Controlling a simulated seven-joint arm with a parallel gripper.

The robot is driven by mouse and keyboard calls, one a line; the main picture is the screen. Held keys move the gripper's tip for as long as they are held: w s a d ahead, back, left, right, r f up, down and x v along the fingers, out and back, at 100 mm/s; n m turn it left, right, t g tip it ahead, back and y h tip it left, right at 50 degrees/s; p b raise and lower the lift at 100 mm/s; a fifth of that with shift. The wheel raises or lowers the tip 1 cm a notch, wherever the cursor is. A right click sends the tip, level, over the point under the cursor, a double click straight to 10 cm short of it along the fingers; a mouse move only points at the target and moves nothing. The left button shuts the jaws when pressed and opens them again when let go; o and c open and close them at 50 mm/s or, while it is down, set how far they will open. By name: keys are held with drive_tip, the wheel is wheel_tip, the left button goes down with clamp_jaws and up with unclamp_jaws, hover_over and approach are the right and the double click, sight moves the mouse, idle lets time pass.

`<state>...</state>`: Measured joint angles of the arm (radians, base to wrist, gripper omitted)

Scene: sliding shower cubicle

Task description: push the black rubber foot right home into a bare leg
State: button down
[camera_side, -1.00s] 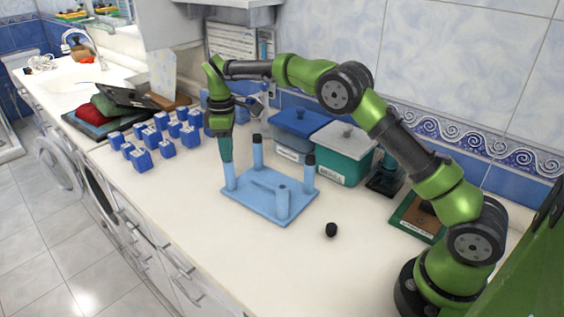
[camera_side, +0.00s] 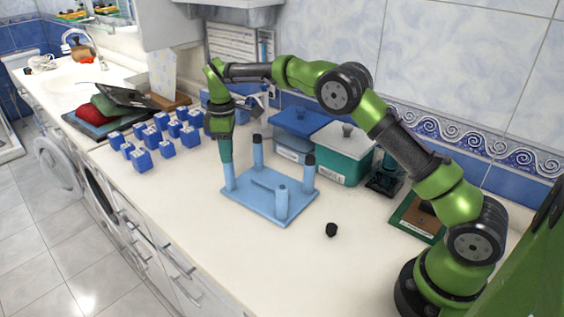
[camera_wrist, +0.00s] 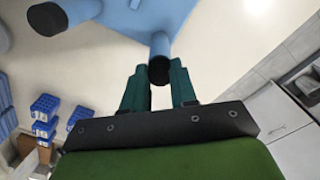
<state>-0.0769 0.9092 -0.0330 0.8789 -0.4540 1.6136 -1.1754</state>
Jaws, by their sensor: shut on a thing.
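A light blue stool (camera_side: 262,203) lies upside down on the counter, its legs pointing up. Its two back legs wear black feet (camera_side: 257,139) (camera_side: 309,160). The front right leg (camera_side: 282,200) is bare. My gripper (camera_side: 227,160) points down over the left leg (camera_side: 229,180). In the wrist view, my gripper (camera_wrist: 158,78) is shut on a black foot (camera_wrist: 159,70), lined up at the end of a blue leg (camera_wrist: 160,44). The fingers partly hide the foot, and I cannot tell how deep it sits. Another black foot (camera_side: 331,230) lies loose on the counter.
Several blue blocks (camera_side: 141,160) stand in rows at the left. A blue-lidded box (camera_side: 296,128) and a teal box (camera_side: 342,152) stand behind the stool. A brown and green board (camera_side: 418,218) lies at right. The counter in front of the stool is clear.

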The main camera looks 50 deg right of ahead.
drive_tip(key=shift+f, duration=0.4)
drive_tip(key=c, duration=0.8)
unclamp_jaws()
drive_tip(key=shift+r, duration=0.1)
drive_tip(key=shift+r, duration=0.1)
drive_tip(key=shift+r, duration=3.5)
